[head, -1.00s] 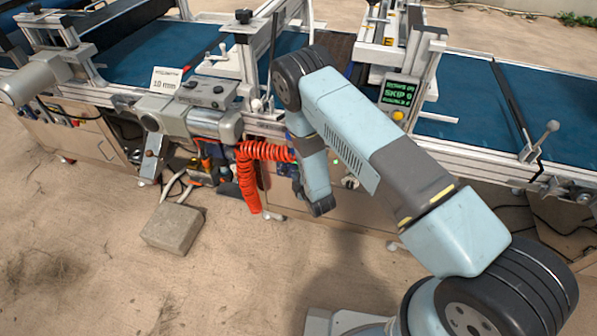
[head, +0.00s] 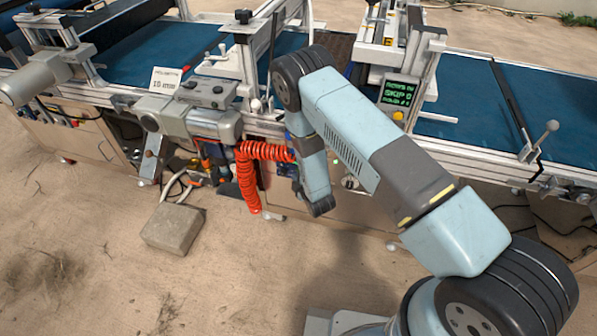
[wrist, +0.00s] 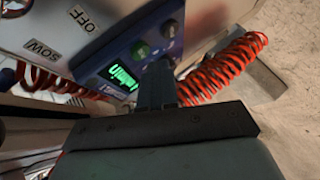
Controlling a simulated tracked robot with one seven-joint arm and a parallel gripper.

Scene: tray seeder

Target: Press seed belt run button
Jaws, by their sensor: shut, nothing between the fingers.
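A blue control panel (wrist: 110,56) with a lit green display (wrist: 123,77) fills the upper middle of the wrist view. It carries a round dark green button (wrist: 140,49) and another round control (wrist: 169,29) nearer its upper right end. No label is readable that tells which is the seed belt run button. My gripper (wrist: 158,68) is shut and empty, its tips in front of the panel, close below the green button in the picture. I cannot tell whether they touch the panel. In the head view my arm hides the gripper.
A red coiled hose (head: 249,175) hangs beside the panel; it also shows in the wrist view (wrist: 224,68). A grey block (head: 173,228) lies on open sandy ground.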

